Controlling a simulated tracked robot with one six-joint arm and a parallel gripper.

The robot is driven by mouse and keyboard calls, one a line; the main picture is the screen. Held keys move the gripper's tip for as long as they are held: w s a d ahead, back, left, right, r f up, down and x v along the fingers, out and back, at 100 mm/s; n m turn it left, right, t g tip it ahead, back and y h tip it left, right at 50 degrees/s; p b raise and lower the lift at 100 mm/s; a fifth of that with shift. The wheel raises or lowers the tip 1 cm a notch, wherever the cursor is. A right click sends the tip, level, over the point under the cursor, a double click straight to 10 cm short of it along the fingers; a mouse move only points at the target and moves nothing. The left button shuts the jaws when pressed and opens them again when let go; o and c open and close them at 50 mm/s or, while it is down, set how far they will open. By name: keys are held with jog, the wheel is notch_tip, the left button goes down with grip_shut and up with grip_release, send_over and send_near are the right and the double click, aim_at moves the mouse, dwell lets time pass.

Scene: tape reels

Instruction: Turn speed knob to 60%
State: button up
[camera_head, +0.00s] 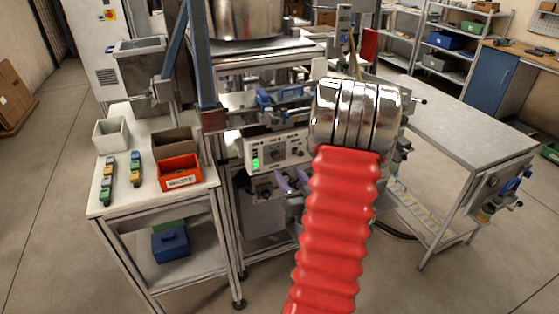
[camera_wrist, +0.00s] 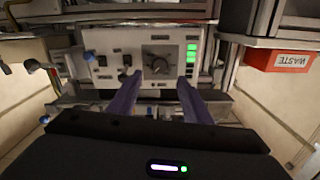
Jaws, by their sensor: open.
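The speed knob (camera_wrist: 157,64) is a dark round dial on a pale control panel (camera_wrist: 116,68). In the wrist view it sits just beyond and between my two purple fingertips. My gripper (camera_wrist: 159,81) is open and empty, with a finger to either side of the knob and no visible contact. In the head view the panel (camera_head: 296,146) is on the machine front, and my gripper (camera_head: 291,183) is below it. The knob is small there, and its exact setting cannot be read in either view. Green indicator lights (camera_wrist: 191,55) glow beside the knob.
Other small switches and a blue button (camera_wrist: 89,56) sit on the panel. An orange waste bin (camera_head: 179,172) stands on the side table (camera_head: 140,200) at left. A grey worktable (camera_head: 460,135) is at right. Machine frame posts stand close around the panel.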

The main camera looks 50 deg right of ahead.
aim_at(277, 157)
jog(key=x, duration=0.9)
jog(key=shift+s, duration=0.1)
jog(key=shift+c, duration=0.4)
jog(key=c, duration=1)
jog(key=shift+n, duration=1.5)
jog(key=o, duration=1.1)
